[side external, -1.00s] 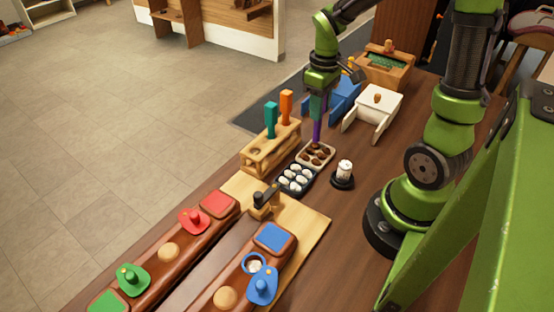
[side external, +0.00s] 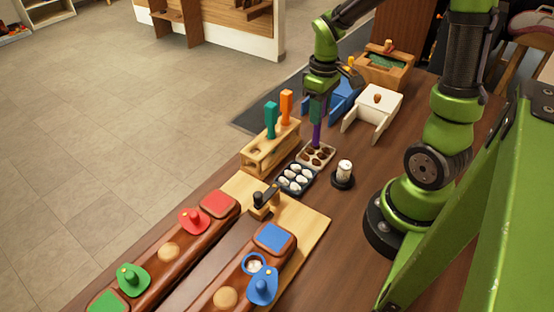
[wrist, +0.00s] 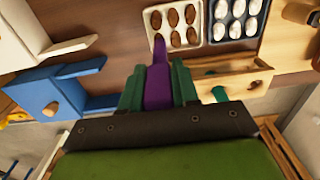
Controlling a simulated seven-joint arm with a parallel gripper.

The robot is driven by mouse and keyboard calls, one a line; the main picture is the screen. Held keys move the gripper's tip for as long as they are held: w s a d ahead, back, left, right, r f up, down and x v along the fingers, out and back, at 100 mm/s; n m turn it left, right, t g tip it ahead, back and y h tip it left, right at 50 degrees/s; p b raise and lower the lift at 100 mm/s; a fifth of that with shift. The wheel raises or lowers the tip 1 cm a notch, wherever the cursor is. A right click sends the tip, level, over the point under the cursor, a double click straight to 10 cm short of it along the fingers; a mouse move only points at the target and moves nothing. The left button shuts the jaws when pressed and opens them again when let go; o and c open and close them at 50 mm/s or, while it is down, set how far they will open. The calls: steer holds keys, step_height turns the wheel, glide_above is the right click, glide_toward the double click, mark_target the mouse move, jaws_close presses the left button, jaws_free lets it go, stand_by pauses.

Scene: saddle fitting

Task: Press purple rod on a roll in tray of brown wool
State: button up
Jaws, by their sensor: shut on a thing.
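My gripper (wrist: 158,90) is shut on the purple rod (wrist: 158,72), which points down; it also shows in the side view (side external: 317,134). The rod's tip is over the tray of brown wool (side external: 328,148), near its edge, close to one of the brown rolls. In the wrist view, the tray (wrist: 202,24) holds several brown rolls (wrist: 172,17), and the rod's tip is at the roll in the tray's lower left. I cannot tell whether the tip touches that roll.
A tray of white rolls (side external: 286,189) adjoins the brown one. A wooden rack (side external: 258,158) with teal and orange tools stands to the left. A small white spool on a black base (side external: 344,170) stands right. Blue and white wooden boxes (side external: 372,118) stand behind.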

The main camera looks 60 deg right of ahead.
steer(key=shift+f, duration=0.6)
stand_by(1.0)
steer(key=shift+r, duration=0.1)
steer(key=shift+r, duration=3.5)
